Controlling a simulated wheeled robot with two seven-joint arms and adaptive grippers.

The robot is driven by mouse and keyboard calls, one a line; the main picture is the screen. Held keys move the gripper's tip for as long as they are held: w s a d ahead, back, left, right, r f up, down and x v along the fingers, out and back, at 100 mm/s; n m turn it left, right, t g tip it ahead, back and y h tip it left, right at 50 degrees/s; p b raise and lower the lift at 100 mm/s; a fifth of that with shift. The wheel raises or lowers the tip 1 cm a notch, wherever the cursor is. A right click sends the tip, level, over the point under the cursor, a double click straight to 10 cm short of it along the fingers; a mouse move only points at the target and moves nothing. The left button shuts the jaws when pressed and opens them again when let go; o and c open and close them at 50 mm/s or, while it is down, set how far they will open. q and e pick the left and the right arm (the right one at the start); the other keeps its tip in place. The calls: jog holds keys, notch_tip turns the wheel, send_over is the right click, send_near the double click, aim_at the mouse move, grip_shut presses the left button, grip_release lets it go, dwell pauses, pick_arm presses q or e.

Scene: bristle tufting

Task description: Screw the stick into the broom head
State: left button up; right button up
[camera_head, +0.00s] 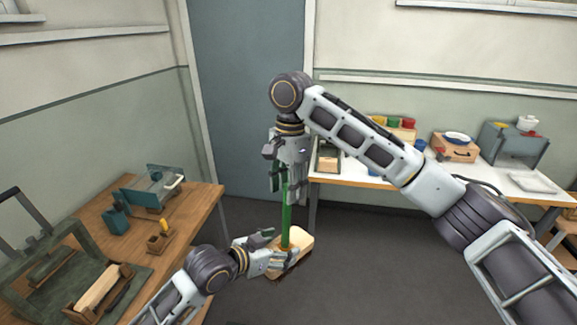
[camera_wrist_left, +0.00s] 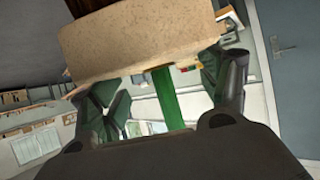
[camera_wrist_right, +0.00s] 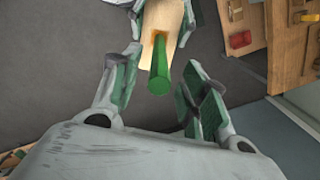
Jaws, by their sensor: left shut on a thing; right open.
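The broom head (camera_head: 297,243) is a pale wooden block held in the air above the floor, between the two tables. My left gripper (camera_head: 268,252) is shut on it; the block fills the top of the left wrist view (camera_wrist_left: 150,45). The green stick (camera_head: 286,215) stands upright with its lower end at the broom head; how deep it sits cannot be told. My right gripper (camera_head: 275,188) is above, pointing down, open around the stick's upper end. In the right wrist view the stick's end (camera_wrist_right: 159,78) lies between the spread fingers, apparently touching neither.
A wooden table (camera_head: 190,215) on the left bears a green tray (camera_head: 45,285), a wooden block and small fixtures. A white table (camera_head: 390,180) at the back right bears coloured cups, a wooden box (camera_head: 455,148) and a grey machine (camera_head: 510,145). The floor between is clear.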

jog(key=n, duration=0.5)
jog(key=shift+r+n, duration=0.3)
jog(key=shift+r, duration=0.05)
jog(key=n, duration=0.5)
jog(key=shift+r, duration=0.35)
jog(key=n, duration=0.5)
jog(key=shift+r+n, duration=0.3)
jog(key=shift+r, duration=0.05)
jog(key=n, duration=0.6)
jog(key=shift+r, duration=0.4)
jog(key=n, duration=0.5)
jog(key=shift+s+d+r+n, duration=0.1)
jog(key=shift+r+n, duration=0.2)
jog(key=shift+r, duration=0.05)
jog(key=n, duration=0.6)
jog(key=shift+r, duration=0.4)
jog(key=n, duration=0.5)
jog(key=shift+s+r+t, duration=0.1)
jog(key=shift+r+t, duration=0.2)
jog(key=shift+r, duration=0.05)
jog(key=n, duration=0.5)
jog(key=shift+r+n, duration=0.35)
jog(key=shift+n, duration=0.05)
